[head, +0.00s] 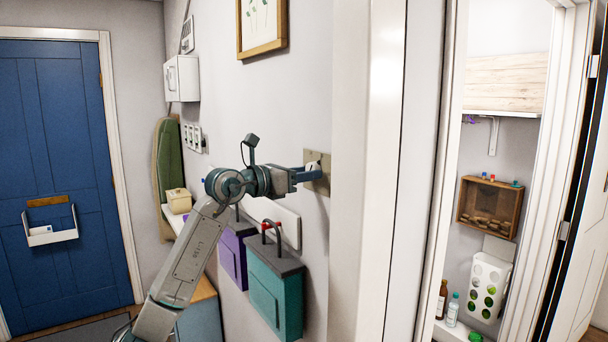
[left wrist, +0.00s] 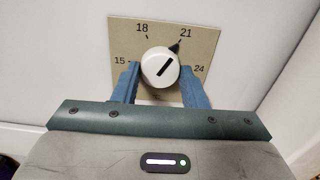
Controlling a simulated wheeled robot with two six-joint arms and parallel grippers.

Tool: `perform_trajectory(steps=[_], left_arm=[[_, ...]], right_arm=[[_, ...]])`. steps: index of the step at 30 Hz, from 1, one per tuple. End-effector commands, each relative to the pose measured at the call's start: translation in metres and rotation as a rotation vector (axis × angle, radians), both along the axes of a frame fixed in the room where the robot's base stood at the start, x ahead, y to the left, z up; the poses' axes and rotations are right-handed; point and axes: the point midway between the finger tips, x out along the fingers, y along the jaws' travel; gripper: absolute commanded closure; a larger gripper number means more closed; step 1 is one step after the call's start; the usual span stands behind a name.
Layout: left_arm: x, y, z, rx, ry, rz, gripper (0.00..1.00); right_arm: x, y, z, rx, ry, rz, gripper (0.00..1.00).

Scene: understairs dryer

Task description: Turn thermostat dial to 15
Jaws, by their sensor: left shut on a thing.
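The thermostat is a beige square plate (left wrist: 200,38) on the wall, marked 15, 18, 21 and 24. It also shows in the head view (head: 324,185). Its round white dial (left wrist: 160,67) has a dark line and a black pointer tip, which points up and right at about 21. My left gripper (left wrist: 161,78) is shut on the dial, with one blue finger on each side of it. In the head view my left gripper (head: 306,174) reaches the plate from the left and partly hides the dial. My right gripper is not in view.
A teal box (head: 275,297) and a purple box (head: 233,258) hang on the wall below my left arm. A white door frame (head: 372,200) stands just right of the thermostat. A framed picture (head: 262,22) hangs above. A blue door (head: 65,160) is at far left.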

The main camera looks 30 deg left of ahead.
Motion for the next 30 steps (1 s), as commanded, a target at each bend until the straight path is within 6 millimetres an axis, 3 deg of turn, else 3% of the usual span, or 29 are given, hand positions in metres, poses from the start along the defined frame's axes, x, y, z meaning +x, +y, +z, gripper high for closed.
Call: perform_trajectory(steps=[11,30], left_arm=[[-0.0003,-0.0004,0.0009,-0.203,0.083,0.000,0.84],[-0.0008,-0.0011,0.0027,-0.764,0.313,0.001,0.84]], right_arm=[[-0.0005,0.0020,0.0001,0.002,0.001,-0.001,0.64],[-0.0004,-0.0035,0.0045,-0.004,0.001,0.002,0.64]])
